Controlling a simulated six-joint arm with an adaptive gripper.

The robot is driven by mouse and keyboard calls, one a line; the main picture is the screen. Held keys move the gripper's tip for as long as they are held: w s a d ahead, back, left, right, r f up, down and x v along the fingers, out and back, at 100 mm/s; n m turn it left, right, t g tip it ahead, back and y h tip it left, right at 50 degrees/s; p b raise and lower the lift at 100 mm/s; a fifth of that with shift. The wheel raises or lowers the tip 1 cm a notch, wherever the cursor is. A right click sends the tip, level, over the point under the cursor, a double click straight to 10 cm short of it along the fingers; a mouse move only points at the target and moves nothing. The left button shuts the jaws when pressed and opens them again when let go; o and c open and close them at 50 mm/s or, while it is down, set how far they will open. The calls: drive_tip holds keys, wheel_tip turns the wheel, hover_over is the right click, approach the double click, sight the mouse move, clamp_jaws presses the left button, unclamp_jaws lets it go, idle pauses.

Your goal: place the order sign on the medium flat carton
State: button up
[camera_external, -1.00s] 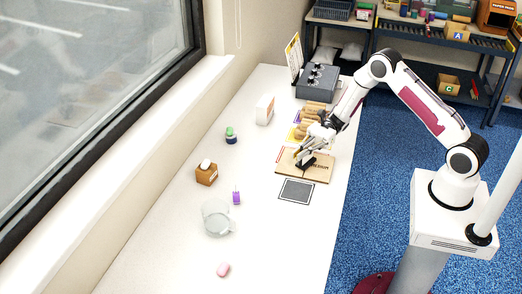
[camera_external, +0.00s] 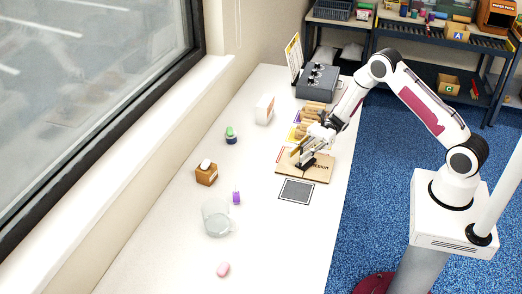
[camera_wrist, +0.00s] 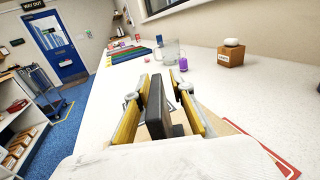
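The medium flat carton (camera_external: 318,174) lies on the white table, tan and marked MEDIUM. A small dark piece, which looks like the order sign (camera_external: 307,163), stands on it just below my gripper (camera_external: 300,156). In the wrist view the sign (camera_wrist: 157,108) is a dark upright slab between the two yellow fingers of my gripper (camera_wrist: 160,108). Gaps show on both sides of the slab, so the fingers are open around it. Part of the carton (camera_wrist: 235,130) shows beneath. The sign's lower edge is hidden in the wrist view.
A dark-framed grey square (camera_external: 296,191) lies in front of the carton. Rolled tan items (camera_external: 303,131) and a grey machine (camera_external: 317,81) are behind. A glass mug (camera_external: 216,218), purple item (camera_external: 236,198) and wooden box (camera_external: 206,174) stand left. The front table is mostly clear.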

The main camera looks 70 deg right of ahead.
sight(314, 141)
drive_tip(key=shift+v, duration=6)
drive_tip(key=shift+w+d+r, duration=0.1)
